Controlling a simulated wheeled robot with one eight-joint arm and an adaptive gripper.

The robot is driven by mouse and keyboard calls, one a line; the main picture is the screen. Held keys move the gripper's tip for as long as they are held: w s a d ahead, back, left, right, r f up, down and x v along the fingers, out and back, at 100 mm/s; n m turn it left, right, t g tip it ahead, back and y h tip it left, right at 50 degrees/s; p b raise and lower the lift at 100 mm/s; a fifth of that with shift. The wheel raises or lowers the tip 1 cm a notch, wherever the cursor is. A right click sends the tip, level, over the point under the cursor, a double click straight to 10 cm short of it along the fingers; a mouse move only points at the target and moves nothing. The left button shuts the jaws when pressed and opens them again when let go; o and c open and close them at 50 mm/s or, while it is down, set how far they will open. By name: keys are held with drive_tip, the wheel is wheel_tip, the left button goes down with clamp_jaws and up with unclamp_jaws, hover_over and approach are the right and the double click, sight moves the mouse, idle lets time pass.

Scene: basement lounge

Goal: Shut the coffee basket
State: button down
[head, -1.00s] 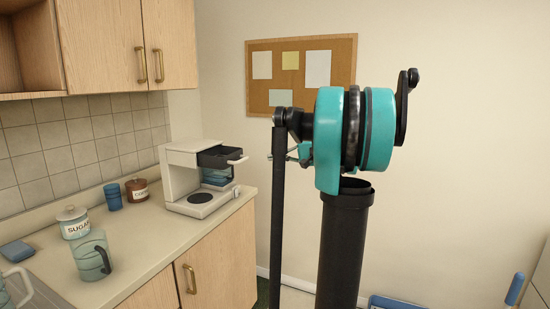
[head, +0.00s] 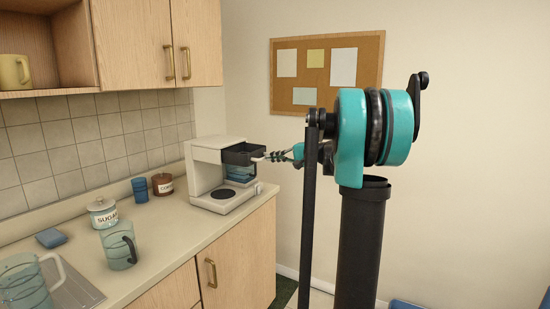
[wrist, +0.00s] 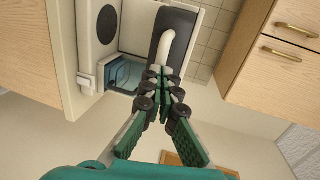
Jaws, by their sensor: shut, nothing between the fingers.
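The cream coffee maker (head: 205,180) stands at the right end of the counter. Its dark coffee basket (head: 240,155) sticks out from the upper front, with a white curved handle (head: 258,156). In the wrist view the basket (wrist: 183,22) and its handle (wrist: 165,47) are close in front of me. My gripper (wrist: 161,72) is shut and empty, with its fingertips at the handle's end; I cannot tell if they touch. In the head view my gripper (head: 268,156) is just right of the handle, partly hidden behind my arm.
On the counter are a brown canister (head: 162,184), a blue cup (head: 140,190), a sugar jar (head: 103,212) and a glass jug (head: 119,246). Wooden cabinets (head: 155,40) hang above. A cork board (head: 327,74) is on the wall behind my arm.

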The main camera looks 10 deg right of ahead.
drive_tip(key=r+x, duration=0.1)
drive_tip(key=x, duration=0.7)
drive_tip(key=r+x, duration=0.1)
drive_tip(key=x, duration=0.4)
drive_tip(key=shift+w+a+r, duration=0.1)
drive_tip(key=shift+w+r, duration=0.2)
drive_tip(key=shift+r, duration=0.1)
drive_tip(key=shift+s, duration=0.1)
